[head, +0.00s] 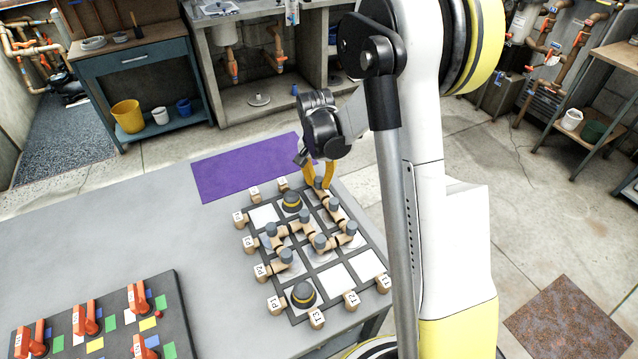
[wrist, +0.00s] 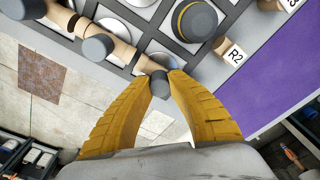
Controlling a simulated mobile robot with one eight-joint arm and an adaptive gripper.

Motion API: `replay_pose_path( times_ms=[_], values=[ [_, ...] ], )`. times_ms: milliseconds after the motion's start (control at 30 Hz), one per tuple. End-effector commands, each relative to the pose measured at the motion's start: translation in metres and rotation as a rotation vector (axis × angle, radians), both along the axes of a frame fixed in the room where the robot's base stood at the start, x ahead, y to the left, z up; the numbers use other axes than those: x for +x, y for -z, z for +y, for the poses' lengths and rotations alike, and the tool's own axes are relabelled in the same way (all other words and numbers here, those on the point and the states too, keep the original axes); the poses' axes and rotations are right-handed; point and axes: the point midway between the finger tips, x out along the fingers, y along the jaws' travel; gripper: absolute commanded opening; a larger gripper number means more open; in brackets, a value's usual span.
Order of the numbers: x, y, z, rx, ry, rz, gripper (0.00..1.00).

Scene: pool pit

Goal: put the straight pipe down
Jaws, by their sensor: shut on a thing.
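My gripper (head: 321,176) has its yellow fingers shut around the grey knob of a pipe piece (head: 323,191) at the far right corner of the pipe board (head: 343,288). In the wrist view the grey knob (wrist: 159,86) sits between the fingertips, with the tan pipe body (wrist: 148,64) just beyond it. The fingers hide part of the piece. I cannot tell whether it rests on the board or hangs just above it. Several other tan pipe pieces with grey knobs stand on the board, one close beside the held piece (head: 333,212).
Two round dark caps with yellow bands, one far (head: 291,201) and one near (head: 303,294), stand on the board. Labelled blocks line its edges. A purple mat (head: 235,172) lies behind it. A panel with red valve handles (head: 100,325) is at the left. Some board cells are bare.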

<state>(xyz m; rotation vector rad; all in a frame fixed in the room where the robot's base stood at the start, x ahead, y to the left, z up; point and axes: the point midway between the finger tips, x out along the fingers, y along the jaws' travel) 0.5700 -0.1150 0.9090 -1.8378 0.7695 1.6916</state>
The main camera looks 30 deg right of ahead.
Motion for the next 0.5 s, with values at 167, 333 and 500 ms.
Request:
replay_pose_path(
  times_ms=[167, 333, 500],
  values=[
    [-0.0002, -0.0011, -0.0001, 0.0, 0.0, 0.0, 0.0],
    [-0.0002, 0.0032, -0.0001, 0.0, 0.0, 0.0, 0.22],
    [-0.0002, 0.0019, 0.0, 0.0, 0.0, 0.0, 0.37]
  ],
)
